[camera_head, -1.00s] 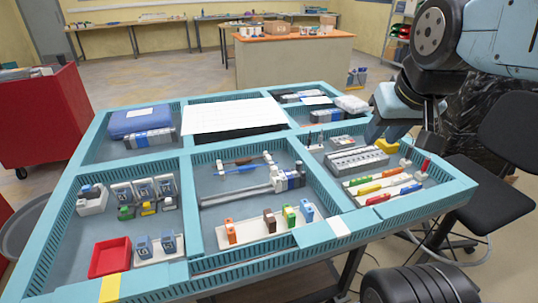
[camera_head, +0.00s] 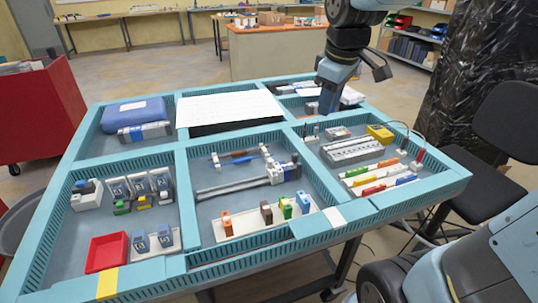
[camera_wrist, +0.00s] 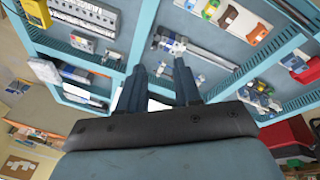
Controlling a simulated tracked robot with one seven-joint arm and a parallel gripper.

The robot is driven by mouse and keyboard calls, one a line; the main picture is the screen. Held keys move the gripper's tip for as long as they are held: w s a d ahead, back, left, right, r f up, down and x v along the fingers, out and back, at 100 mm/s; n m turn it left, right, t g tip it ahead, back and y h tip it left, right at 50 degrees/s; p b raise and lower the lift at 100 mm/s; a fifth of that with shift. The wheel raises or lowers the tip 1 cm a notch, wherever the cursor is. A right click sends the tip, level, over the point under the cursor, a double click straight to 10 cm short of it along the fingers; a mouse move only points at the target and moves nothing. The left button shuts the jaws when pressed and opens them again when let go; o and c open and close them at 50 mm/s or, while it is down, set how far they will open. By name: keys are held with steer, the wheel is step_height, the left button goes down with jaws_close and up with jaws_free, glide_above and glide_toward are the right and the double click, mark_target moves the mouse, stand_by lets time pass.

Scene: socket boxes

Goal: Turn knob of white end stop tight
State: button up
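In the head view, a grey rail (camera_head: 232,187) lies in the middle front compartment, with a white and blue block (camera_head: 284,172) at its right end. Behind it, a thinner rod (camera_head: 238,157) carries small white end pieces (camera_head: 264,150). I cannot tell which white piece is the end stop, and its knob is too small to make out. The rail (camera_wrist: 208,54) and block (camera_wrist: 173,43) also show in the wrist view. My gripper (camera_wrist: 158,88) is open and empty, its two fingers apart. In the head view it (camera_head: 328,104) hangs above the table's back right, away from the rail.
Blue walls divide the table (camera_head: 332,216) into compartments. A grey terminal strip (camera_head: 352,149) and yellow block (camera_head: 380,133) lie right of the rail. A red bin (camera_head: 106,252) stands front left. Colored modules (camera_head: 284,208) stand in front of the rail.

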steer(key=w+a+f+n+g, duration=0.2)
steer(key=w+a+f+n, duration=0.35)
steer(key=w, duration=0.25)
steer(key=n+g, duration=0.1)
steer(key=n, duration=0.5)
glide_above(270, 159)
step_height(270, 159, down, 6)
step_height(270, 159, down, 13)
steer(key=shift+s+f, duration=0.1)
steer(key=shift+f, duration=0.05)
steer(key=shift+c, duration=0.4)
jaws_close()
steer(key=shift+a, duration=0.15)
